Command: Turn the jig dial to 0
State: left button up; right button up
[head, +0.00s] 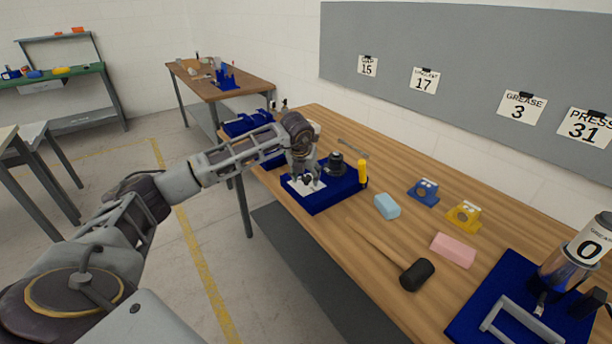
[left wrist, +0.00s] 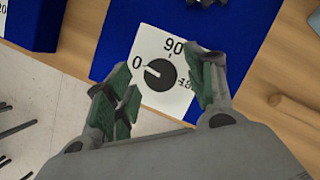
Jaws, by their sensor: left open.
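The jig dial (left wrist: 160,74) is a round black knob on a white plate (left wrist: 150,45) marked 0, 90 and a partly hidden 180. Its white mark points left, toward the 0. The plate lies on the blue jig base (head: 335,197), where it also shows in the head view, with the knob mostly hidden by my fingers. My left gripper (head: 306,180) is open, pointing down over the dial. In the left wrist view its green-padded fingers stand apart on either side of the knob, with no clear contact. My right gripper is not in view.
A dark round part (head: 336,164) and a yellow-handled tool (head: 363,174) are on the jig base. A blue block (head: 387,206), mallet (head: 416,275), pink block (head: 453,250) and blue and yellow brackets (head: 464,215) lie to the right. A blue-based press fixture stands at the lower right.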

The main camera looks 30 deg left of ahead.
pick_arm(q)
jog(key=v, duration=1.2)
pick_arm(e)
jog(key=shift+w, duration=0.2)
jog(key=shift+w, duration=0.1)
